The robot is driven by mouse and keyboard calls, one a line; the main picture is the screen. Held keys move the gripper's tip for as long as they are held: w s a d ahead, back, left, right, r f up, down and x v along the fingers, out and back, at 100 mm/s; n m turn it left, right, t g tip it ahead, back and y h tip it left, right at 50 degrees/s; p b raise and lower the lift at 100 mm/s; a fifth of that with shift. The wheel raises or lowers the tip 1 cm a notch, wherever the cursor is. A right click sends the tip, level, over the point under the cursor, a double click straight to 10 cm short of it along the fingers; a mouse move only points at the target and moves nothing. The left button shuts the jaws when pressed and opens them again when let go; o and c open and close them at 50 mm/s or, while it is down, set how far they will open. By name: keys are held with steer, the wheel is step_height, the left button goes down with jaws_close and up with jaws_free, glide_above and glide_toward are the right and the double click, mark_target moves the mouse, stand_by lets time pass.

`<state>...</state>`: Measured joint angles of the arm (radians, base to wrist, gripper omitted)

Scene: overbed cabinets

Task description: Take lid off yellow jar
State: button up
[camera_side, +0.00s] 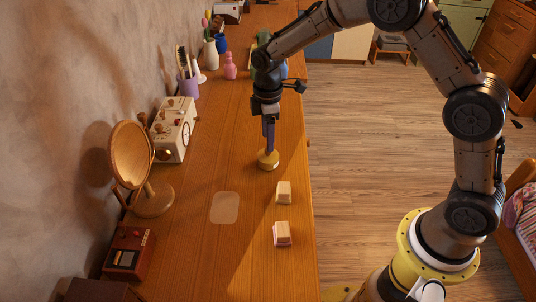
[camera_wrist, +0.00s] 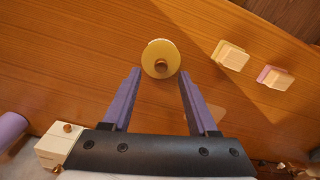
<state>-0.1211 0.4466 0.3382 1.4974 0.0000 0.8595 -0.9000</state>
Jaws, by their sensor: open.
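The yellow jar (camera_side: 268,160) stands on the wooden counter (camera_side: 245,120), below my gripper (camera_side: 269,147). In the wrist view the jar shows from above as a round yellow lid (camera_wrist: 153,51) with a brown knob (camera_wrist: 161,66) near its middle. My gripper (camera_wrist: 159,72) is open and points down. The jar body is mostly hidden under the lid in the wrist view.
A cream box (camera_side: 284,192) and a pink box (camera_side: 282,234) with pale lids stand nearer the camera. A pale mat (camera_side: 224,207) lies left of them. A round mirror (camera_side: 132,155), a cream radio (camera_side: 173,130) and a red box (camera_side: 129,252) line the wall side.

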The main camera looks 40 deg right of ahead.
mark_target(265, 157)
steer(key=shift+s+f, duration=0.1)
steer(key=shift+f, duration=1.75)
jaws_close()
